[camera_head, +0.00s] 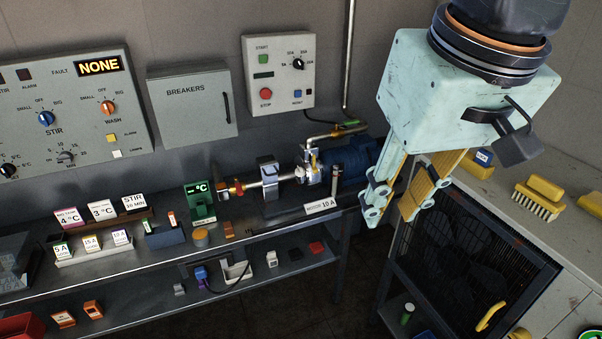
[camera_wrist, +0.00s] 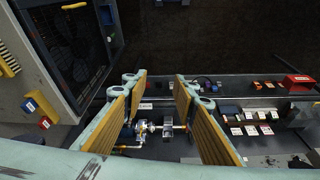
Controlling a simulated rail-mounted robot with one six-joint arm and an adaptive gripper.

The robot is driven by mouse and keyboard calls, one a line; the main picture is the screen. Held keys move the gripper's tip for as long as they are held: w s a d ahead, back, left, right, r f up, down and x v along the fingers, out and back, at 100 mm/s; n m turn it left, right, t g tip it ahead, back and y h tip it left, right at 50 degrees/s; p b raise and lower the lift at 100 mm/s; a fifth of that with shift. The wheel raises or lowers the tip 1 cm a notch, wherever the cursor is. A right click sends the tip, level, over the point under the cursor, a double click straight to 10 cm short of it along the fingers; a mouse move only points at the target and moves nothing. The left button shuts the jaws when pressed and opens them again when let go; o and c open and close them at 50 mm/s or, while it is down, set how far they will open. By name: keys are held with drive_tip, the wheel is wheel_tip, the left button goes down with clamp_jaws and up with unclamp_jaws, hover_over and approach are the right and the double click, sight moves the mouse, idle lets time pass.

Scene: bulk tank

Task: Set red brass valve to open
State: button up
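The red brass valve (camera_head: 237,188) has a small red handle on a brass body. It sits at the left end of the pump's pipe run on the bench, beside a green display unit (camera_head: 200,200). The handle's exact angle is too small to tell. In the wrist view the valve cannot be made out; the right finger covers part of the pipe line. My gripper (camera_head: 390,205) hangs to the right of the pump, well away from the valve. Its fingers are apart and empty, which also shows in the wrist view (camera_wrist: 160,88).
The blue pump motor (camera_head: 362,163) and a grey block (camera_head: 269,185) stand along the pipe. A green-handled valve (camera_head: 349,125) is above the motor. A breaker box (camera_head: 190,105) and control panels hang behind. A black-fronted cabinet (camera_head: 470,250) stands right of the bench.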

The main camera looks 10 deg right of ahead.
drive_tip(key=w+a+r+g+p, duration=0.1)
drive_tip(key=w+a+r+p, duration=0.15)
drive_tip(key=w, duration=0.65)
drive_tip(key=w+a+r+p, duration=0.1)
drive_tip(key=w+r+p, duration=0.2)
drive_tip(key=w, duration=0.6)
drive_tip(key=n+g+p, duration=0.2)
drive_tip(key=g+p, duration=0.1)
drive_tip(key=p, duration=1.5)
hover_over(239, 189)
wheel_tip(239, 189, down, 26)
drive_tip(key=shift+r, duration=0.1)
drive_tip(key=shift+d, duration=0.1)
drive_tip(key=shift+f+p, duration=1.1)
drive_tip(key=shift+f, duration=5.8)
drive_tip(key=shift+c, duration=0.2)
